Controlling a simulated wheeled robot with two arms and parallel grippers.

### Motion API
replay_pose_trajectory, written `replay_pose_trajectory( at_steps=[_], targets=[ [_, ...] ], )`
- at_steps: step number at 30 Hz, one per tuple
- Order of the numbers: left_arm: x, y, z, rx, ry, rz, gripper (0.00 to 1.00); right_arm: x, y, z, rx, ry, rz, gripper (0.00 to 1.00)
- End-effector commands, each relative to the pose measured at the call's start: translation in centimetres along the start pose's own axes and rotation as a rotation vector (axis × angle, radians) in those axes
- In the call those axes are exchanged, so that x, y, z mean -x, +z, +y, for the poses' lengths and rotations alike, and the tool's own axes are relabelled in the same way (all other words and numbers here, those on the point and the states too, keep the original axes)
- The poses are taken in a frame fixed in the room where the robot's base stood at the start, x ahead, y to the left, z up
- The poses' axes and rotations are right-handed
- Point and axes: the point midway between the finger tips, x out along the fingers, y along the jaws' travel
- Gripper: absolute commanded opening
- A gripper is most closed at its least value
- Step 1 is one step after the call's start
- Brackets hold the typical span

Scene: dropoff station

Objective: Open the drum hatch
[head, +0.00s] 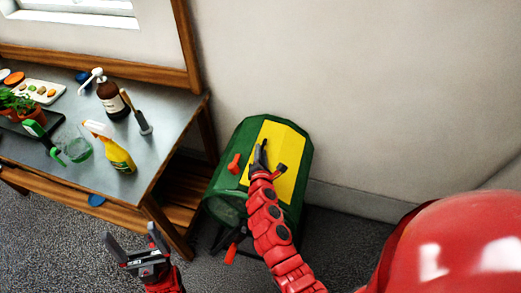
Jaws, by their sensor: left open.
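A green drum (239,183) stands on the floor beside the table, with a yellow hatch panel (292,150) on its upper side. The hatch looks closed, flush with the drum. A small dark handle (281,168) sits on the hatch, and a red latch-like piece (234,163) is on the green part to its left. My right gripper (261,150) is over the left part of the hatch, left of the dark handle; whether it touches the hatch cannot be told. Its fingers look close together, seen nearly edge-on. My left gripper (134,238) is open and empty, low at the lower left, away from the drum.
A metal-topped table (165,150) with a wooden frame stands left of the drum. On it are a yellow spray bottle (119,156), a brown pump bottle (112,97), a trowel-like tool (143,124) and potted plants (25,108). A wall (340,90) is behind the drum.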

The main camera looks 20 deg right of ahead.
Motion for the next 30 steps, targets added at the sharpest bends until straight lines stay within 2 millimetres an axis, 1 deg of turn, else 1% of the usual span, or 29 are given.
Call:
replay_pose_trajectory(
  at_steps=[4,12,14,15,17,30],
  targets=[
    [-0.05,-0.01,0.00,0.000,0.000,0.000,0.88,-0.69,0.08,0.16,-0.001,0.003,0.000,0.28],
    [-0.05,-0.01,0.00,0.000,0.000,0.000,0.88,-0.76,0.04,0.14,-0.001,0.003,0.000,0.28],
    [-0.04,-0.01,0.00,0.000,0.000,0.000,0.88,-0.76,0.04,0.13,-0.001,0.003,0.000,0.17],
    [-0.05,-0.01,0.00,0.000,0.000,0.000,0.88,-0.76,0.04,0.13,-0.001,0.003,0.000,0.10],
    [-0.05,-0.01,0.00,0.000,0.000,0.000,0.88,-0.75,0.04,0.13,-0.001,0.003,0.000,0.00],
    [-0.05,-0.01,0.00,0.000,0.000,0.000,0.88,-0.75,0.03,0.11,-0.001,0.002,0.000,0.00]
  ],
)
